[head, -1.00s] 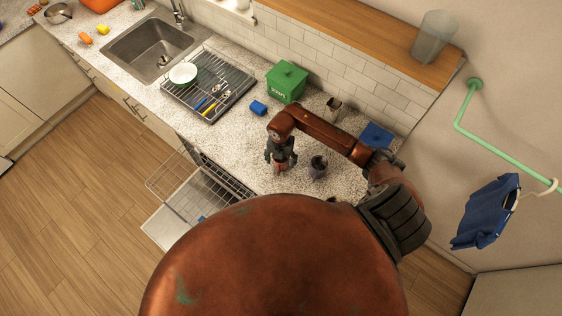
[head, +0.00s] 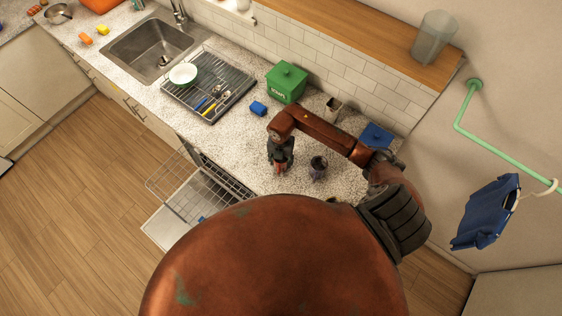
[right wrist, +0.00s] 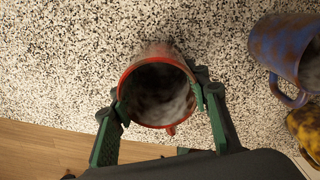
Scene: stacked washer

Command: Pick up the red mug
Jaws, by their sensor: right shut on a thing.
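The red mug (right wrist: 163,52) has a red rim, a dark stained inside and a small handle at the bottom of the right wrist view. It stands on the speckled counter near its front edge. My right gripper (right wrist: 160,102) is shut on the mug, with one green-padded finger on each side of it. In the head view my right gripper (head: 280,165) points down at the counter and hides most of the mug. My left gripper is not in view.
A blue, rust-stained mug (right wrist: 280,42) stands close on the right, with a yellow mottled thing (right wrist: 305,130) below it. A green box (head: 287,83), a blue sponge (head: 258,108) and a dish rack (head: 235,82) are farther back. An open dishwasher rack (head: 205,190) lies below the counter.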

